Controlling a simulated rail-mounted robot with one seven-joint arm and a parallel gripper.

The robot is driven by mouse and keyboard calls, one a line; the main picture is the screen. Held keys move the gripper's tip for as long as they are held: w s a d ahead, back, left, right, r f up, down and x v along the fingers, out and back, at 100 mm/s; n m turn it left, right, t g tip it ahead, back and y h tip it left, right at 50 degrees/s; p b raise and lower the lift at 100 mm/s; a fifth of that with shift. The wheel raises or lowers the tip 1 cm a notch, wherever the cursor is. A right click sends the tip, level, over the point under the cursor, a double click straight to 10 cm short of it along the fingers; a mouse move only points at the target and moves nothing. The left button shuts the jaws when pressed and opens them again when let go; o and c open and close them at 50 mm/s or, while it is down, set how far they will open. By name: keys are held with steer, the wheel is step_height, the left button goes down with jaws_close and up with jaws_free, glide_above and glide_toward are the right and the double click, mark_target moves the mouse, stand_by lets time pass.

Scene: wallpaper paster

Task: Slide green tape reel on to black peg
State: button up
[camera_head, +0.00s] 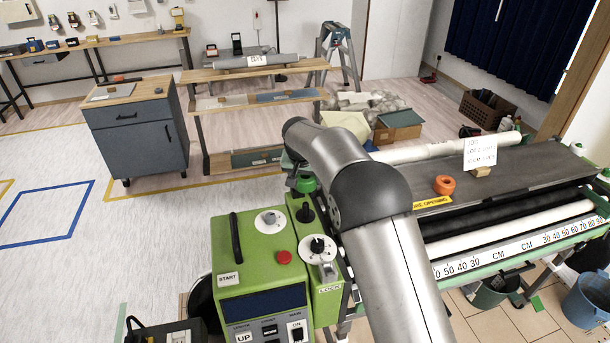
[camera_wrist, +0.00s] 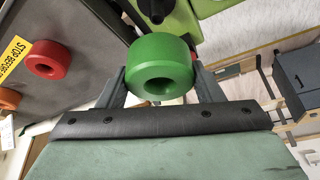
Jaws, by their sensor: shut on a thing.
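The green tape reel (camera_wrist: 160,55) is a thick ring with a central hole. My gripper (camera_wrist: 160,78) is shut on it in the wrist view, with one finger on each side. In the head view a bit of the reel (camera_head: 307,184) shows beside my arm, which hides most of my gripper. A black peg (camera_head: 305,213) stands upright on the green machine housing, close to the reel. In the wrist view a black knob-like top (camera_wrist: 153,8), apparently the peg, shows just beyond the reel. The reel appears apart from it.
The green control box (camera_head: 262,262) with a red button and a dial stands beside the peg. An orange reel (camera_head: 444,185) lies on the dark table (camera_head: 540,165). A red reel (camera_wrist: 48,58) lies near the yellow label in the wrist view.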

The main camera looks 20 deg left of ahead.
stand_by(0.3)
steer(key=b, duration=0.5)
glide_above(305, 205)
steer(key=shift+w+f, duration=0.15)
steer(key=shift+f, duration=1.3)
steer(key=shift+w+f, duration=0.15)
steer(key=shift+f, duration=1.25)
steer(key=shift+f+b, duration=2.55)
steer(key=shift+f, duration=0.65)
steer(key=o, duration=1.1)
steer(key=b+v, duration=0.2)
steer(key=v, duration=1.5)
steer(key=shift+s+r, duration=0.15)
steer(key=shift+r, duration=0.05)
